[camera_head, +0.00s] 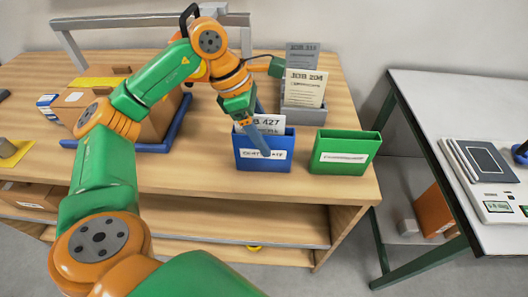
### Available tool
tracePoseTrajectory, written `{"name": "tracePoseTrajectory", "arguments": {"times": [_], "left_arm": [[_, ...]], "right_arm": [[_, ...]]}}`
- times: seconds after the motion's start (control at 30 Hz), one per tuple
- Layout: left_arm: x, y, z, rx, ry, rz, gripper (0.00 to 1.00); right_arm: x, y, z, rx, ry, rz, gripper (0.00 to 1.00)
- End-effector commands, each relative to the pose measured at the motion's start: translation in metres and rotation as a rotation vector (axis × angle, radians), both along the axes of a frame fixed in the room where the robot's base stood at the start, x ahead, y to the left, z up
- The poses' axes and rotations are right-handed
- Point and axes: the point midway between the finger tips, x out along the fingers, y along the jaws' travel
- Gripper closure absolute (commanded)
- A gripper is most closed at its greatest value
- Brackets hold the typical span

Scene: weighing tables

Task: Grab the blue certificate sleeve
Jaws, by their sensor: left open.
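The blue certificate sleeve (246,156) stands upright on the wooden table, with a white label on its front and a card reading "427" (270,122) sticking out of its top. My left gripper (262,130) is at the sleeve's top, pointing down and open. One finger reaches down in front of the sleeve's front face and partly covers its label. The other finger is largely hidden, and I cannot tell whether either touches the sleeve. My right gripper is not in view.
A green sleeve (345,148) stands just right of the blue one. Behind is a grey holder (303,115) with job cards, including one reading "JOB 204" (305,88). A cardboard box (157,115) sits behind my left arm. A separate table with a scale (483,160) stands right.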

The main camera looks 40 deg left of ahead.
Motion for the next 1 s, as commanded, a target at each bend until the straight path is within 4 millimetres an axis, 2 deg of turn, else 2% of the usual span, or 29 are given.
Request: {"name": "tracePoseTrajectory", "arguments": {"times": [0.87, 0.9, 1.0], "left_arm": [[0.0001, -0.0003, -0.0052, -0.001, -0.001, 0.0, 0.28], [0.0001, -0.0003, -0.0052, -0.001, -0.001, 0.0, 0.33], [0.0, -0.0002, -0.0052, -0.001, -0.001, 0.0, 0.6]], "right_arm": [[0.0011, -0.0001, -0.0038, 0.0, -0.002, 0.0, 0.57], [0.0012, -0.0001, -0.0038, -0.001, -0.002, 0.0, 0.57], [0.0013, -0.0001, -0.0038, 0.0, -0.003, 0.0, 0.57]]}}
